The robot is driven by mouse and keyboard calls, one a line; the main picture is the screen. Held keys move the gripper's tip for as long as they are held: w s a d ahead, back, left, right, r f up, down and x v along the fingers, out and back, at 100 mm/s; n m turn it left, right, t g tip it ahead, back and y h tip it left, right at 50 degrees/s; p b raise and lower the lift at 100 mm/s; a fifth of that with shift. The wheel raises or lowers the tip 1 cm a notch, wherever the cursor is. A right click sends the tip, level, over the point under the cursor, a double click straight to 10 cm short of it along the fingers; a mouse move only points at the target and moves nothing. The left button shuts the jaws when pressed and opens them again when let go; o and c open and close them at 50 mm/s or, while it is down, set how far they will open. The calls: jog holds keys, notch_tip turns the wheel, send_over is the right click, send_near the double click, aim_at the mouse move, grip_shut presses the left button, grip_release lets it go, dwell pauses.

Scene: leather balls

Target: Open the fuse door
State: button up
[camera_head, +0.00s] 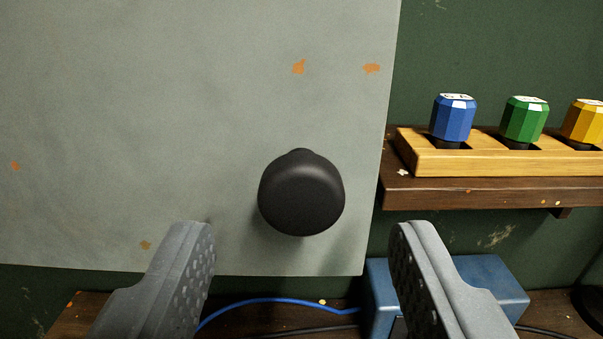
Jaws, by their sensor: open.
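The fuse door (150,120) is a large grey-green panel with chipped orange spots, filling the upper left of the view. It looks shut, though its hinge side is out of view. A round black knob (301,195) sticks out near its lower right corner. My gripper (303,240) is open and empty. Its two grey padded fingers are in the lower part of the view, one to the left and one to the right of the knob. The knob appears between and a little above the fingertips. I see no contact.
A dark wooden shelf (480,193) on the green wall at right bears a wooden rack (470,162) with blue (453,117), green (524,119) and yellow (585,121) faceted pieces. Below are a blue box (490,272) and a blue cable (270,300) on a wooden surface.

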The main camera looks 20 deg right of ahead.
jog(key=shift+x, duration=1.2)
